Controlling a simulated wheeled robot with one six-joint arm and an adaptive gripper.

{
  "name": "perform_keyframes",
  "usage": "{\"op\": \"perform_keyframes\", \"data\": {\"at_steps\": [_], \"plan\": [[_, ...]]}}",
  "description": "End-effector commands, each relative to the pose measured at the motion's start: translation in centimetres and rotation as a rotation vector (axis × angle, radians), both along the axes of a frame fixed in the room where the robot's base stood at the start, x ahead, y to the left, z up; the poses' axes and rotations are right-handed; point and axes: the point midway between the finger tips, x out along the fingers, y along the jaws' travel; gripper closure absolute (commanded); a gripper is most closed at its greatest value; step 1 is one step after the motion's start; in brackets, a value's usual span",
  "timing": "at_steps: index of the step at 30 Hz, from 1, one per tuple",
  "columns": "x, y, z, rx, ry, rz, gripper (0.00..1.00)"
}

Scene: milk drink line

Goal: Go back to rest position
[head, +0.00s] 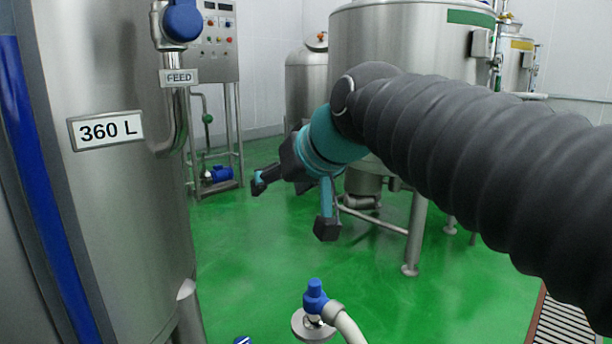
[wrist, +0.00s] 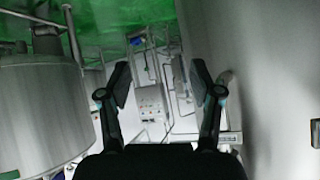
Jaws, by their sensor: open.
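My gripper (head: 292,206) is open and empty, held in the air over the green floor in the middle of the head view. Its two dark fingers are spread wide apart, one to the left and one lower to the right. In the wrist view my gripper (wrist: 158,85) shows both fingers apart with nothing between them. My arm, in a dark ribbed sleeve, reaches in from the right of the head view. A blue-handled valve (head: 315,297) with a pale hose stands below the gripper, apart from it.
A steel tank marked 360 L (head: 95,190) stands close on the left, with a blue FEED valve (head: 183,20). Large steel tanks (head: 400,50) stand behind my arm. A control panel (head: 214,35) is at the back. Green floor (head: 260,260) is open between; a drain grate (head: 562,325) lies lower right.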

Motion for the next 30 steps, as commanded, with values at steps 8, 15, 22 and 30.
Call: {"op": "perform_keyframes", "data": {"at_steps": [8, 15, 22, 30], "plan": [[-6.5, -9.2, -14.8, -0.163, 0.24, -0.182, 0.35], [-13.6, -15.8, -24.3, -0.269, 0.378, -0.308, 0.35], [-16.7, -18.8, -26.3, -0.267, 0.38, -0.403, 0.35], [-16.8, -19.5, -25.9, -0.257, 0.37, -0.433, 0.35]]}}
